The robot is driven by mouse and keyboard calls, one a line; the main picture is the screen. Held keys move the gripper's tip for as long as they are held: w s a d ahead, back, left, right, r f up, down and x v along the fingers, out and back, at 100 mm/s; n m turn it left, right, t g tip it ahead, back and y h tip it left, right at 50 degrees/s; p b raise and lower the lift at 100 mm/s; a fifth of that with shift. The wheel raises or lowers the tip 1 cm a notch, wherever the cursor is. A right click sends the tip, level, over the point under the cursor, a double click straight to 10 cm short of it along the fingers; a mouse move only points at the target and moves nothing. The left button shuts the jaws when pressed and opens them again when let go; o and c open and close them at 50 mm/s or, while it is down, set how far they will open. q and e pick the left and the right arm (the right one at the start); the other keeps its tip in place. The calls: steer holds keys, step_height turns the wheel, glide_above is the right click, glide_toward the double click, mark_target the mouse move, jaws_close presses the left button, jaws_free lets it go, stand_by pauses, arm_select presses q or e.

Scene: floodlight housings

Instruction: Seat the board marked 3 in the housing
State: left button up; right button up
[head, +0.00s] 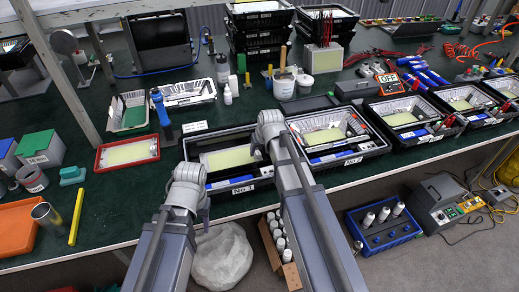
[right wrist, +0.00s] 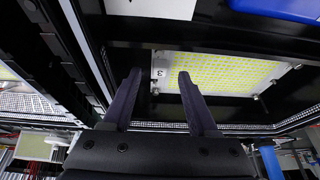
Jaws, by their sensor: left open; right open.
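A pale yellow board (head: 228,158) lies in the black crate labelled No 1 (head: 243,187). In the right wrist view, a board with a yellow grid (right wrist: 228,75) bears a small tag marked 3 (right wrist: 159,73) at its edge. My right gripper (right wrist: 160,76) is open; in this view its fingertips appear on either side of the tag, with nothing between them. Contact cannot be told. In the head view, the right gripper (head: 262,146) is over the crate's right part and hides some of it. My left gripper (head: 200,195) is at the crate's front left corner, open. Which part is the housing is unclear.
A neighbouring crate (head: 350,157) holds a silver tray with a pale board; several similar crates stand further right. A red-rimmed tray (head: 127,153) with a pale board lies left.

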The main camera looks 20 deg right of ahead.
steer(key=p+v, duration=0.4)
steer(key=v, duration=0.1)
steer(key=shift+r, duration=0.2)
steer(key=shift+r, duration=0.1)
stand_by(0.4)
